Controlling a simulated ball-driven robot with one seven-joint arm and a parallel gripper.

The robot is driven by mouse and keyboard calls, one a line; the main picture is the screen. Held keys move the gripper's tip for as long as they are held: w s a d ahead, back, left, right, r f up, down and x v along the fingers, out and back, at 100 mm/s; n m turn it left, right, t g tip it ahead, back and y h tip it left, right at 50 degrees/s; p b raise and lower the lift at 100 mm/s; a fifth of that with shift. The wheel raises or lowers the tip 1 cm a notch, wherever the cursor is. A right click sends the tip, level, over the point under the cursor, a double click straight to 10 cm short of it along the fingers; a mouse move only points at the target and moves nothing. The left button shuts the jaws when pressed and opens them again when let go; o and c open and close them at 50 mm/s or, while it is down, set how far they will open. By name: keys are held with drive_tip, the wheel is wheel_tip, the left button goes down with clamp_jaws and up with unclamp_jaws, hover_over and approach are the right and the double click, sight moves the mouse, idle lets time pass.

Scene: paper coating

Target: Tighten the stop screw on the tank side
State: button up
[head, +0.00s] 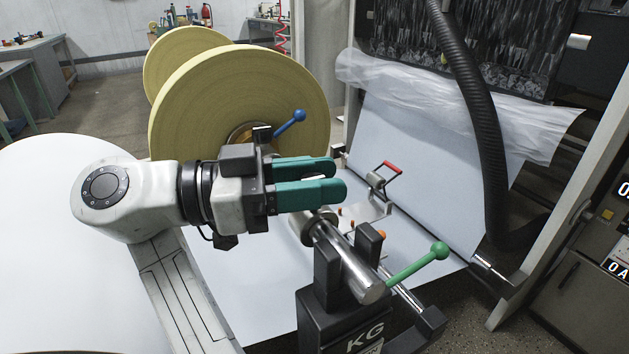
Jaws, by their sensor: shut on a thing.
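My gripper (334,178) has two green fingers and points right, above the steel shaft (358,272). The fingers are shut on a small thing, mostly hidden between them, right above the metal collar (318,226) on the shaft. By its place it is the stop screw, but its shape cannot be made out. The collar's upper part is covered by the lower finger. The shaft rests in a black forked stand (328,278) marked KG.
A green-knobbed lever (420,262) sticks out right of the shaft end. A blue-knobbed lever (289,122) stands behind my gripper, by the yellow roll (215,95). A red-handled clamp (384,175) and white web (400,120) lie beyond. A black hose (475,95) hangs at right.

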drive_tip(key=o, duration=0.9)
drive_tip(key=shift+o, duration=0.2)
drive_tip(key=b+v, duration=0.1)
drive_tip(key=v, duration=1)
